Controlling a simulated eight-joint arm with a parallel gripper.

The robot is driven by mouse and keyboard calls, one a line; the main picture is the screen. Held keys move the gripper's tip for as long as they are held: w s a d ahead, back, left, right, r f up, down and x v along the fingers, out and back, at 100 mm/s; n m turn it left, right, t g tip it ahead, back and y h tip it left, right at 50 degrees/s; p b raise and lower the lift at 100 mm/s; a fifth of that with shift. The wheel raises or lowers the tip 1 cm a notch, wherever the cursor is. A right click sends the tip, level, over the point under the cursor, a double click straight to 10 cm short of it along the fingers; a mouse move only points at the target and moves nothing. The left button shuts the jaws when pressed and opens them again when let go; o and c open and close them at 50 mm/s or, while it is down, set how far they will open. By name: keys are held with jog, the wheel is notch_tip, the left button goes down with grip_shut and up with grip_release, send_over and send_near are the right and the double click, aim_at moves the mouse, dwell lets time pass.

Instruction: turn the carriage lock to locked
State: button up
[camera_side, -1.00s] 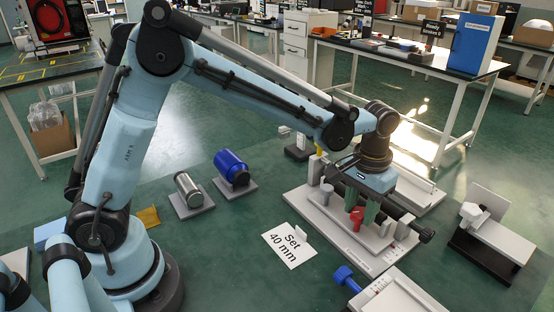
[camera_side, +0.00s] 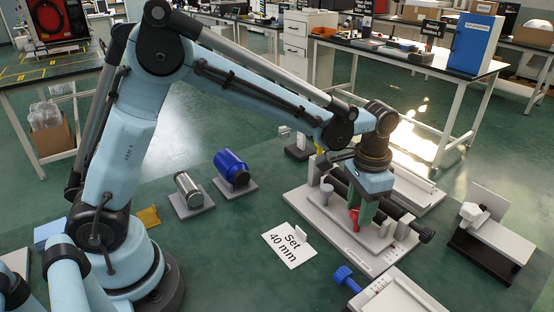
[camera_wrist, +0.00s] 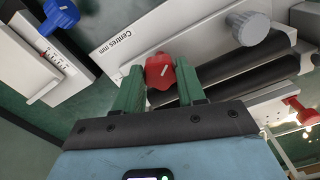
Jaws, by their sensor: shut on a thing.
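The carriage lock appears to be the red lobed knob (camera_wrist: 160,71), which has a white pointer line on top. It sits on the pale carriage plate beside dark rails. In the wrist view my gripper (camera_wrist: 160,82) has one green finger on each side of the knob and is shut on it. In the side view my gripper (camera_side: 362,214) points down onto the plate, and the red knob (camera_side: 354,220) shows partly behind the fingers. I cannot read any locked or unlocked marking beside the knob.
A grey knob (camera_wrist: 248,27) stands on the same device, with a "Centres mm" label nearby. A blue knob (camera_side: 343,274) is on a separate white fixture in front. A "Set 40 mm" card (camera_side: 289,245) lies left of the device. A second red knob (camera_wrist: 298,108) shows at right.

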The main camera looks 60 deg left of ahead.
jog(key=o, duration=1.1)
jog(key=shift+c, duration=0.2)
